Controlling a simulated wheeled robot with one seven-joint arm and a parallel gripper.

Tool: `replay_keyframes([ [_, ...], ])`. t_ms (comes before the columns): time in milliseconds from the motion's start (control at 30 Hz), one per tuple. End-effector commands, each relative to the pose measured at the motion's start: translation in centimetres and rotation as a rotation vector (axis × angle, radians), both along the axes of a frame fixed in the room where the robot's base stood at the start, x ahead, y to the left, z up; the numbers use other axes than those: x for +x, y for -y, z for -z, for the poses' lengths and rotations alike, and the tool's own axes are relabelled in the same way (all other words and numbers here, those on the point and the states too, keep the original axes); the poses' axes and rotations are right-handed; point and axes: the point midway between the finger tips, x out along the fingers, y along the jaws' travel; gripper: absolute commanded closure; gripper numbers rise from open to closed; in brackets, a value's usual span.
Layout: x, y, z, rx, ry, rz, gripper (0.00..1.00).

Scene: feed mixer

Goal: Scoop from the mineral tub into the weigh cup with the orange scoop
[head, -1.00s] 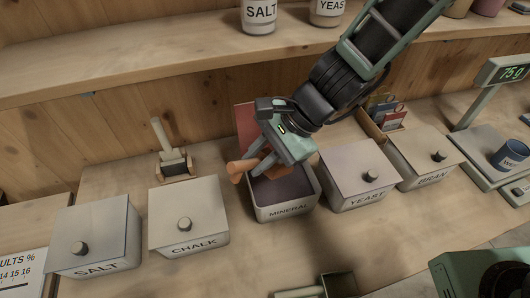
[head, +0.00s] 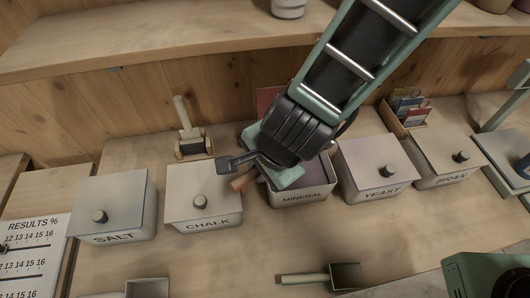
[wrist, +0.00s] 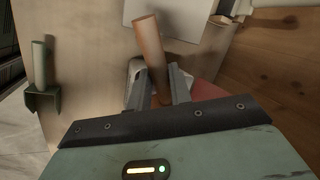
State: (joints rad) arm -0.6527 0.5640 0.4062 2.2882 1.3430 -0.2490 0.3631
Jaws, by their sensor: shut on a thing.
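My gripper (wrist: 156,88) is shut on the orange scoop, whose handle (wrist: 150,48) sticks out between the fingers in the wrist view. In the head view the end of the orange handle (head: 240,183) shows at the left of my wrist. The scoop's bowl is hidden, so I cannot tell what is in it. The mineral tub (head: 303,198) stands open, with my gripper over its back left part. My arm hides much of its inside. The blue weigh cup (head: 524,166) is at the far right edge, partly cut off, on the scale (head: 505,160).
The lidded chalk tub (head: 203,205) and salt tub (head: 113,212) stand left of the mineral tub. The lidded yeast (head: 378,170) and bran (head: 440,158) tubs stand right. A green scoop (head: 343,276) lies in front, and another scoop (head: 190,140) stands behind chalk. A shelf runs above.

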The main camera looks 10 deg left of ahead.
Motion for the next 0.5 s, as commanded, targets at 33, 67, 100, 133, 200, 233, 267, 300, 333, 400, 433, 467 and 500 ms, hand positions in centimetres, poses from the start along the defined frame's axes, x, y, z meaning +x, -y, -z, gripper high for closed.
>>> replay_keyframes([
  [33, -0.2, -0.1, 0.0, -0.016, 0.015, -0.002, 1.0],
  [67, -0.2, -0.2, 0.1, -0.02, 0.022, -0.002, 1.0],
  [100, -0.2, -0.1, 0.2, -0.024, 0.028, -0.001, 1.0],
  [133, -0.1, -0.1, 0.2, -0.026, 0.03, 0.001, 1.0],
  [200, -0.1, -0.1, 0.3, -0.025, 0.03, 0.002, 1.0],
  [233, -0.1, -0.1, 0.3, -0.025, 0.03, 0.002, 1.0],
  [267, -0.1, -0.1, 0.3, -0.025, 0.03, 0.002, 1.0],
  [300, -0.1, -0.1, 0.3, -0.025, 0.029, 0.001, 1.0],
  [333, -0.1, -0.1, 0.3, -0.025, 0.029, 0.002, 1.0],
  [400, -0.1, -0.1, 0.0, -0.025, 0.029, 0.002, 1.0],
  [433, -0.1, -0.1, -0.2, -0.025, 0.029, 0.002, 1.0],
  [467, -0.1, -0.1, -0.4, -0.025, 0.029, 0.002, 1.0],
  [500, -0.1, -0.1, -0.9, -0.024, 0.028, 0.002, 1.0],
])
